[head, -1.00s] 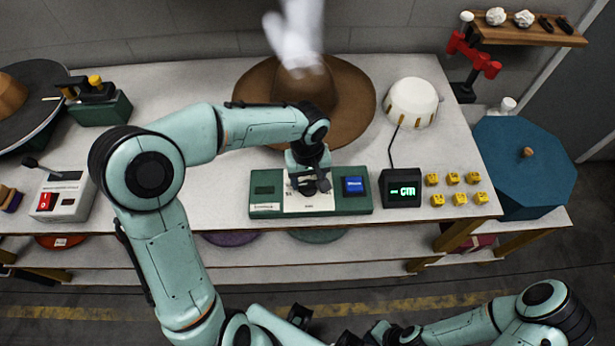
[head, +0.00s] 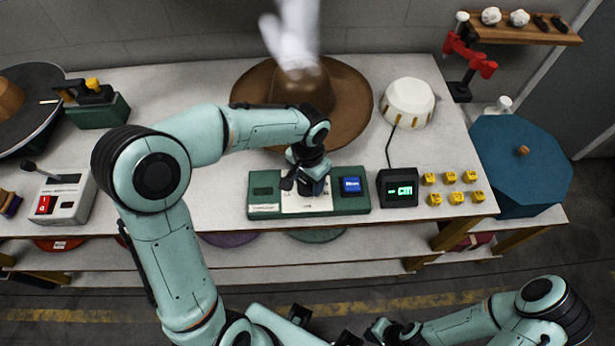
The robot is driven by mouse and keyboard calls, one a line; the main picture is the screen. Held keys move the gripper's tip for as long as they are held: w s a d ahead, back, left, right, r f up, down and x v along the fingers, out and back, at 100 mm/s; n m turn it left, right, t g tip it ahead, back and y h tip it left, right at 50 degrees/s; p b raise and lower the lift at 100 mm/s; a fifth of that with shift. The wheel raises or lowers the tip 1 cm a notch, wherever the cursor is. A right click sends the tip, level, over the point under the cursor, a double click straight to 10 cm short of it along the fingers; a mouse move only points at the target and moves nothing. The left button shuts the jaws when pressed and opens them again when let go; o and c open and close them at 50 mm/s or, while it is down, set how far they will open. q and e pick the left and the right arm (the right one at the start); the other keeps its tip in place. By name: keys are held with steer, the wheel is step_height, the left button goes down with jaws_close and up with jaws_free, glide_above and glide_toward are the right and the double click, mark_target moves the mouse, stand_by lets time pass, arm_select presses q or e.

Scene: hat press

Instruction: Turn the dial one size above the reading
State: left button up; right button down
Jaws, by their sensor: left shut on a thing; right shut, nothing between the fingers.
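The green control panel (head: 350,203) lies on the bench, with a white dial plate (head: 292,204) in its middle and a blue button (head: 352,185) to the right. My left gripper (head: 304,190) points down over the plate, shut on the dial, which is mostly hidden under the fingers. The scale marks are too small to read. The black display box (head: 398,188) to the right shows a green dash and "cm", with no number. A white dome (head: 409,103) is wired to it. My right gripper (head: 381,331) is low at the bottom edge, shut and empty, away from the bench.
A brown hat (head: 347,105) stands behind the panel, with a blurred white shape (head: 292,35) above it. Several yellow blocks (head: 452,197) lie right of the display. A grey box with a red switch (head: 62,199) is at left. A teal octagonal box (head: 520,165) stands right.

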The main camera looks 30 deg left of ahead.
mark_target(309, 184)
arm_select(q)
steer(key=m, duration=0.3)
steer(key=m+p, duration=0.1)
steer(key=m, duration=0.2)
steer(key=shift+d+r+m, duration=0.1)
steer(key=shift+d+m, duration=0.1)
steer(key=shift+m, duration=0.1)
steer(key=m, duration=0.2)
steer(key=m+p, duration=0.1)
steer(key=m, duration=0.2)
steer(key=shift+s+m, duration=0.2)
steer(key=shift+m, duration=0.1)
arm_select(e)
steer(key=w+r, duration=0.2)
steer(key=r, duration=0.1)
steer(key=shift+w, duration=0.1)
arm_select(q)
steer(key=o, duration=1.1)
steer(key=shift+c, duration=0.2)
step_height(309, 184, up, 13)
steer(key=p, duration=0.1)
steer(key=shift+r+p, duration=0.15)
steer(key=shift+p, duration=0.15)
arm_select(e)
steer(key=shift+w+r+t, duration=0.3)
steer(key=shift+w+r, duration=0.6)
steer(key=shift+r, duration=0.05)
